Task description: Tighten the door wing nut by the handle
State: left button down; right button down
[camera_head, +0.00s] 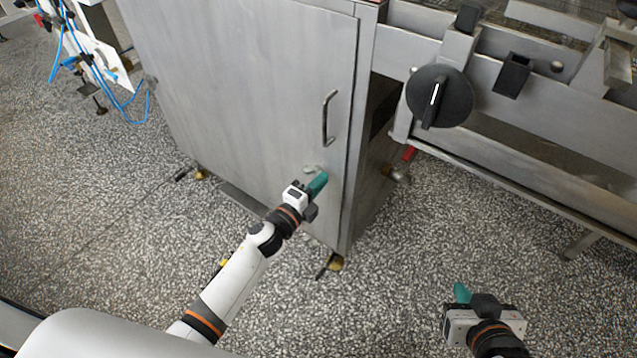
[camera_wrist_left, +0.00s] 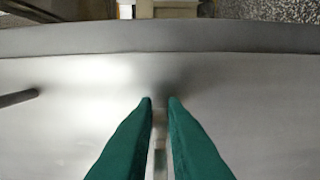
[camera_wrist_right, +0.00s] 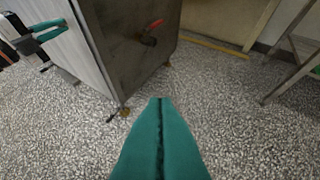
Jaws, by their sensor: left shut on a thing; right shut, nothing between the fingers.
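The metal cabinet door (camera_head: 240,80) is closed flat in its frame, with a bar handle (camera_head: 328,120) near its right edge. A small pale wing nut (camera_head: 311,169) sits on the door below the handle. My left gripper (camera_head: 320,181) is at the door there, its teal fingers shut on the wing nut. In the left wrist view a narrow pale part of the nut (camera_wrist_left: 160,132) shows between the fingers, and the handle (camera_wrist_left: 18,98) is at the left. Most of the nut is hidden. My right gripper (camera_head: 461,290) is shut and empty over the floor at right.
A large black knob (camera_head: 439,96) is on the machine frame to the right of the cabinet. A red-handled valve (camera_wrist_right: 152,30) sticks out from the cabinet's side. Blue hoses (camera_head: 85,65) hang at the far left. The speckled floor (camera_head: 390,290) before the cabinet is clear.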

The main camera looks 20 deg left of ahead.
pick_arm(q)
jog(key=shift+s+d+f, duration=0.1)
jog(key=shift+f, duration=0.1)
jog(key=c, duration=1.5)
grip_release()
jog(key=shift+r, duration=0.1)
